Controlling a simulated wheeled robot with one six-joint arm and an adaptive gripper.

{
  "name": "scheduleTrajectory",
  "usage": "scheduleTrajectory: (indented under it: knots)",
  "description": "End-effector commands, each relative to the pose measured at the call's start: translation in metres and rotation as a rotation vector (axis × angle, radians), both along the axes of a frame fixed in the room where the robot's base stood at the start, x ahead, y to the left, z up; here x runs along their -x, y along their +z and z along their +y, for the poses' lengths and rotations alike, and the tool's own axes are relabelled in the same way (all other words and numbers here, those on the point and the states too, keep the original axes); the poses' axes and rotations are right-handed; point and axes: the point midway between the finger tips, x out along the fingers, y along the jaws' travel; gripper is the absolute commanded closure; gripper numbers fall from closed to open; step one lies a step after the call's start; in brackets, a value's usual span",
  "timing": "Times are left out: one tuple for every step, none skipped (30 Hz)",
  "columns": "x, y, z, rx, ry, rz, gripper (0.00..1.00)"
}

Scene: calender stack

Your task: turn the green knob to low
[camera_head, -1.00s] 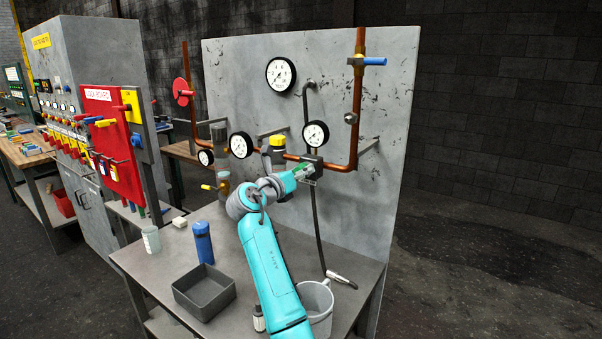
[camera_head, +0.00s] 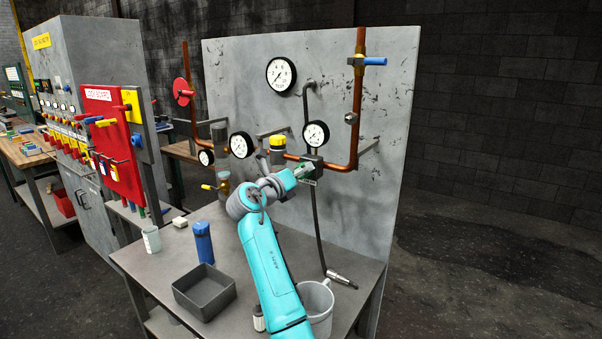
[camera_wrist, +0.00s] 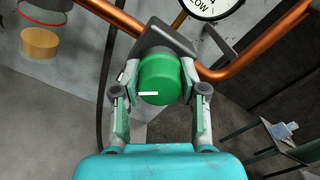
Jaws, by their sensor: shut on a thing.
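The green knob (camera_wrist: 160,78) is a round cap with a white mark, on a dark block (camera_wrist: 150,35) on the copper pipe. The white mark points to the left in the wrist view. My gripper (camera_wrist: 160,92) is shut on the knob, with one finger on each side of it. In the head view my gripper (camera_head: 304,171) reaches the block below a small gauge, and the knob is mostly hidden by it.
The copper pipe (camera_wrist: 262,57) runs close past the block. A dark hose (camera_head: 317,225) hangs down to the bench. A yellow-topped fitting (camera_head: 277,143) stands left of my gripper. A blue bottle (camera_head: 203,243), dark tray (camera_head: 205,293) and bucket (camera_head: 318,307) are on the bench below.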

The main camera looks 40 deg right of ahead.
Motion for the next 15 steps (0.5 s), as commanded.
scheduleTrajectory:
  knots:
    - [0.0000, -0.0023, 0.0000, -0.003, 0.000, 0.003, 0.56]
    - [0.0000, -0.0023, 0.0000, -0.003, 0.000, 0.003, 0.48]
    - [-0.0001, -0.0022, 0.0001, -0.002, -0.001, 0.003, 0.38]
    - [0.0000, -0.0021, 0.0001, -0.002, -0.001, 0.002, 0.32]
    - [0.0000, -0.0019, 0.0000, -0.002, 0.000, 0.002, 0.32]
    - [0.0000, -0.0016, 0.0000, -0.002, 0.000, 0.002, 0.32]
    - [-0.0001, -0.0014, 0.0000, -0.002, 0.000, 0.002, 0.32]
    - [0.0000, -0.0013, 0.0000, -0.002, 0.000, 0.001, 0.32]
    - [0.0000, -0.0011, 0.0000, -0.002, 0.000, 0.001, 0.32]
    - [0.0000, -0.0010, 0.0000, -0.001, 0.000, 0.000, 0.32]
    - [0.0001, -0.0009, 0.0000, -0.001, 0.000, 0.000, 0.32]
    - [0.0001, -0.0009, 0.0001, -0.001, 0.000, 0.000, 0.32]
    - [0.0001, -0.0008, 0.0004, -0.001, 0.000, 0.000, 0.32]
    - [0.0003, -0.0008, 0.0012, -0.001, 0.000, 0.000, 0.32]
    - [0.0007, -0.0008, 0.0028, -0.001, 0.000, 0.000, 0.32]
